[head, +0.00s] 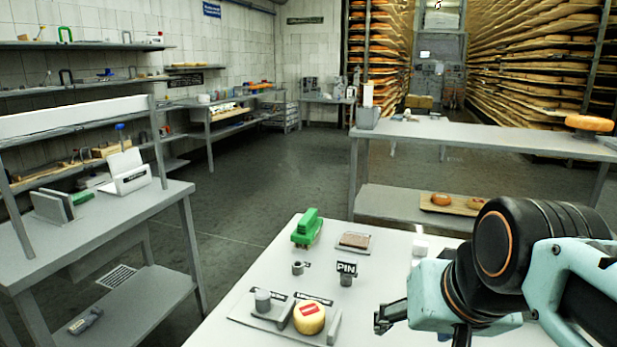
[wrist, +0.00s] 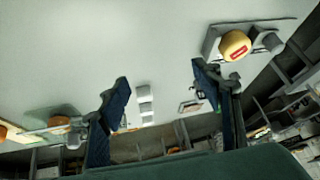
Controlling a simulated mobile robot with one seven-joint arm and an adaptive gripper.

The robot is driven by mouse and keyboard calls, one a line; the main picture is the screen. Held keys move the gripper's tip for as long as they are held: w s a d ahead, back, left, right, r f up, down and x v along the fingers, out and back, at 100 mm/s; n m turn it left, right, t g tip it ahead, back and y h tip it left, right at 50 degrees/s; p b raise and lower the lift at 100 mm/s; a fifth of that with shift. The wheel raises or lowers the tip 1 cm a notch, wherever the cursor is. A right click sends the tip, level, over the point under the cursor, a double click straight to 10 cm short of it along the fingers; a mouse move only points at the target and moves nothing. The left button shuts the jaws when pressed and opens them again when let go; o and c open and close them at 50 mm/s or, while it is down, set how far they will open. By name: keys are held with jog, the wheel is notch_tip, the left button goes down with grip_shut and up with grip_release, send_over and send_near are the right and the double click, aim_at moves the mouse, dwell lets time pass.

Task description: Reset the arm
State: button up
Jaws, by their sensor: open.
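My gripper (head: 388,317) is over the right part of the near white table in the head view, with my arm reaching in from the right. In the wrist view my gripper (wrist: 160,80) shows two dark fingers spread wide apart with nothing between them. A small yellow cheese wheel with a red label (head: 309,318) sits on a grey fixture (head: 270,325) at the table's front, left of my gripper and apart from it. The cheese also shows at the upper right of the wrist view (wrist: 234,46).
On the near table (head: 262,278) stand a green tool (head: 307,228), a brown block (head: 354,241), a small post with a PIN sign (head: 347,277) and a small cup (head: 297,268). A side bench (head: 150,212) is at left. A long table (head: 470,137) stands behind.

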jog(key=shift+n+g, duration=0.3)
jog(key=shift+n, duration=0.4)
jog(key=s+f, duration=0.1)
jog(key=s+a+f, duration=0.1)
jog(key=f, duration=0.1)
jog(key=s+f, duration=0.1)
jog(key=shift+s+a+f+b, duration=0.1)
jog(key=shift+a+f+b, duration=0.2)
jog(key=shift+f, duration=0.05)
notch_tip(320, 180, up, 27)
jog(key=p, duration=2.7)
